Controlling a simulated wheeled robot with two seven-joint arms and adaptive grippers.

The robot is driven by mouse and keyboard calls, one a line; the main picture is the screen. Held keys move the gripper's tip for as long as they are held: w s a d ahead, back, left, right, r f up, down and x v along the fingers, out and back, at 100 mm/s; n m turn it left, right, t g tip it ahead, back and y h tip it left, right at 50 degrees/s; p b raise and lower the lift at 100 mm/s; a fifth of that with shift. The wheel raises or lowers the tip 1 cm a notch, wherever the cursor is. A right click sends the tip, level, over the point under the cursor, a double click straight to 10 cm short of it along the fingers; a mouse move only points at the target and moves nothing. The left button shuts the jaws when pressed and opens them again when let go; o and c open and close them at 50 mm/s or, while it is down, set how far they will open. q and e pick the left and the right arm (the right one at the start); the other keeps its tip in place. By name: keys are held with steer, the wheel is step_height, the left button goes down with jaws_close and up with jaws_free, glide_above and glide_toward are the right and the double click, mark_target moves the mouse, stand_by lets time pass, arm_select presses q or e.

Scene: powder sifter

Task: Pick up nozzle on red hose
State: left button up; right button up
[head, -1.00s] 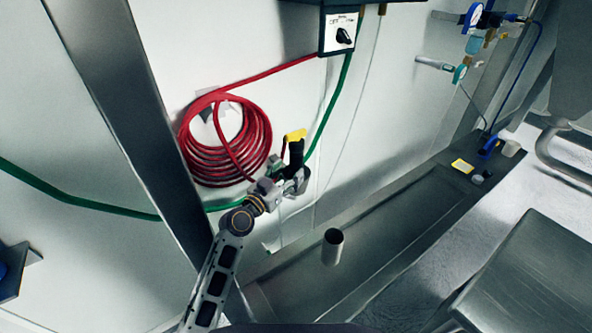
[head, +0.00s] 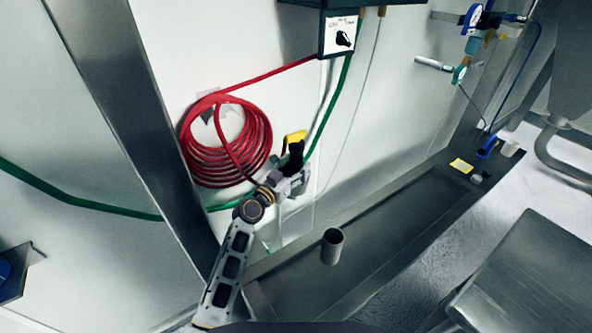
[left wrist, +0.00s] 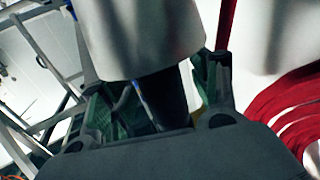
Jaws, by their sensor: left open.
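The nozzle (head: 296,150) has a black body and a yellow top. It is at the wall, just right of the coiled red hose (head: 228,150). My left gripper (head: 294,178) is at the nozzle's lower end and partly hides it. In the left wrist view, my open left gripper (left wrist: 163,95) has one finger on each side of a dark upright part (left wrist: 170,95), which looks like the nozzle's body. I cannot tell whether the fingers touch it. A blurred pale cylinder covers the top of that view. My right gripper is not in view.
A green hose (head: 332,105) runs down the wall close to the nozzle. A black box with a switch (head: 340,35) is above. A metal cup (head: 332,246) stands on the dark ledge (head: 390,215) below. A steel post (head: 130,100) is left of the coil.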

arm_select(q)
steer(key=shift+w+d, duration=0.3)
steer(key=shift+w, duration=0.1)
steer(key=shift+r, duration=0.1)
jaws_close()
stand_by(0.4)
